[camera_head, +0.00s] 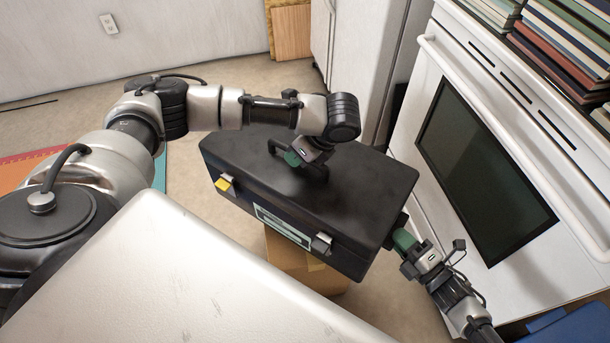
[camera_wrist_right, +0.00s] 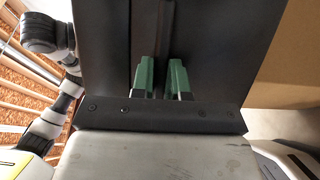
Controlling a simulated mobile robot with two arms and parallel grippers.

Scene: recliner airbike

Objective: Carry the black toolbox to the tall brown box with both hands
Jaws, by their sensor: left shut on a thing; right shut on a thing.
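The black toolbox (camera_head: 330,195), with a yellow latch and a grey latch on its front, is in the middle of the head view. My left gripper (camera_head: 297,160) is shut on its top handle. My right gripper (camera_head: 402,238) is shut on the toolbox's right end. In the right wrist view, the green fingers of my right gripper (camera_wrist_right: 162,78) are close together against the dark toolbox (camera_wrist_right: 220,50). A brown box (camera_head: 295,265) shows below the toolbox, largely hidden by it; I cannot tell whether they touch. A brown surface (camera_wrist_right: 292,60) also shows at the right wrist view's right.
A white oven (camera_head: 480,130) stands close on the right, with stacked books (camera_head: 560,45) on top. A white fridge (camera_head: 360,60) stands behind. An orange mat (camera_head: 22,172) lies at the left. A blue object (camera_head: 570,328) is at the bottom right. Floor at the back left is clear.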

